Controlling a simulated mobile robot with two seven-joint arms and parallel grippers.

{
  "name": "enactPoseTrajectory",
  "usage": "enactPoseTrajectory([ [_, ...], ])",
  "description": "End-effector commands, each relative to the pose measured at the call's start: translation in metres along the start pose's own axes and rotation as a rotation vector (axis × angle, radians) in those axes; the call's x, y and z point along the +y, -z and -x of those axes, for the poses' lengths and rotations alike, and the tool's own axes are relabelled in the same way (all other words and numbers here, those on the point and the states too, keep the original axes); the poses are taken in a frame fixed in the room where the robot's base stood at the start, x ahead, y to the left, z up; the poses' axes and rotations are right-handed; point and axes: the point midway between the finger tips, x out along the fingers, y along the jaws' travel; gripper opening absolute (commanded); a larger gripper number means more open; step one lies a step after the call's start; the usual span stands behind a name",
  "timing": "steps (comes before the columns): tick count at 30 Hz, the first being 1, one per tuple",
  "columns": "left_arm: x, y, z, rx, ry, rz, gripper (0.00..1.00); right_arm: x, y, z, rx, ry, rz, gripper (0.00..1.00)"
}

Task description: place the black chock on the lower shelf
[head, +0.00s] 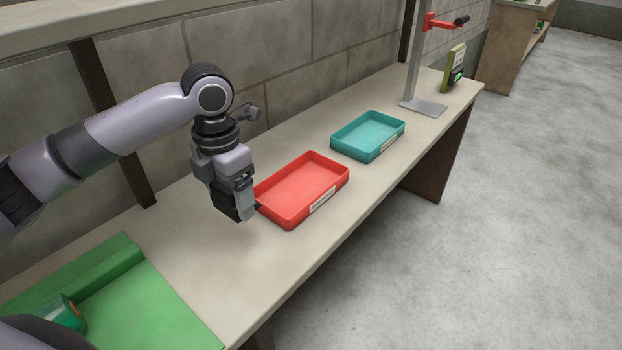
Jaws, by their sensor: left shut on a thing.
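My left gripper (240,212) is shut just above the bench top, at the left edge of the red tray. A small dark piece (258,206), which looks like the black chock, pokes out beside the fingers. The fingers hide most of it, so its shape and tilt cannot be told. A pale shelf board (110,24) runs along the wall above the bench top (215,262). No separate shelf labelled as lower shows. My right gripper is not in view.
The red tray (305,187) and teal tray (369,134) look empty. A metal stand (413,60) with a red clamp is farther back. A green tray (150,310) with a green cylinder (66,312) is front left. The bench top between green and red trays is clear.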

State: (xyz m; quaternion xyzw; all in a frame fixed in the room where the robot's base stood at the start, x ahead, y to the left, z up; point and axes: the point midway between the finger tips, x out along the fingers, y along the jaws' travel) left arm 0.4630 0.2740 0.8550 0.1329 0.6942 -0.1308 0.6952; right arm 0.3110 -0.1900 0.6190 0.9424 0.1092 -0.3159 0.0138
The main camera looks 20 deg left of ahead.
Motion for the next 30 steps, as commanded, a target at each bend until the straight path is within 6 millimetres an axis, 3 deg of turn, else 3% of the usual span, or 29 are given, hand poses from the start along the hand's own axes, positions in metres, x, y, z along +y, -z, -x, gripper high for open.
enactPoseTrajectory([
  [5, 0.001, 0.000, -0.004, 0.001, 0.000, -0.019, 0.36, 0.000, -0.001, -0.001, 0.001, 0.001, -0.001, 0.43],
  [24, 0.000, 0.001, -0.094, 0.002, -0.001, -0.017, 0.36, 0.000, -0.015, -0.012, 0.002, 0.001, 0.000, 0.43],
  [30, 0.000, 0.000, -0.100, -0.001, -0.001, -0.018, 0.36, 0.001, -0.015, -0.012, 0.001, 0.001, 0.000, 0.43],
])
